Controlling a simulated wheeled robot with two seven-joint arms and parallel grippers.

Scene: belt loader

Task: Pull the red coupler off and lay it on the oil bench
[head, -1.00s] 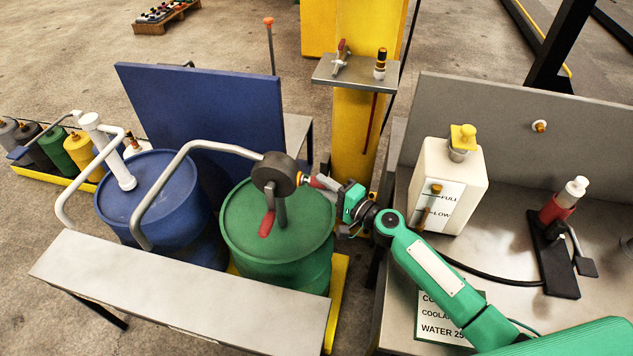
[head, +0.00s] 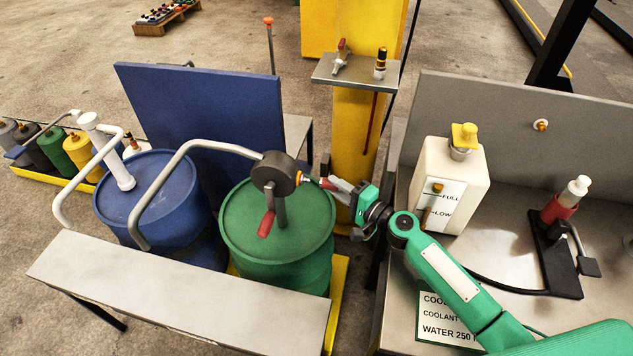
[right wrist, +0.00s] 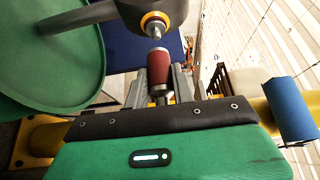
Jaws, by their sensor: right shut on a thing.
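The red coupler (head: 327,184) is held in my right gripper (head: 344,189), to the right of the pump head on the green drum. In the right wrist view the coupler (right wrist: 158,70) points at the pump outlet with its yellow ring (right wrist: 155,23). A small gap shows between the coupler's metal tip and the outlet. The right gripper's fingers (right wrist: 160,88) are shut around the coupler's lower end. The dark round pump head (head: 274,173) has a red-gripped handle hanging below it. My left gripper is not in view.
A long bare grey bench (head: 180,295) stands in front of the blue drum (head: 150,200) and the green drum (head: 275,235). A yellow post (head: 357,135) with a small shelf stands behind the gripper. The right bench (head: 500,230) holds a white tank (head: 450,185) and a black stand.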

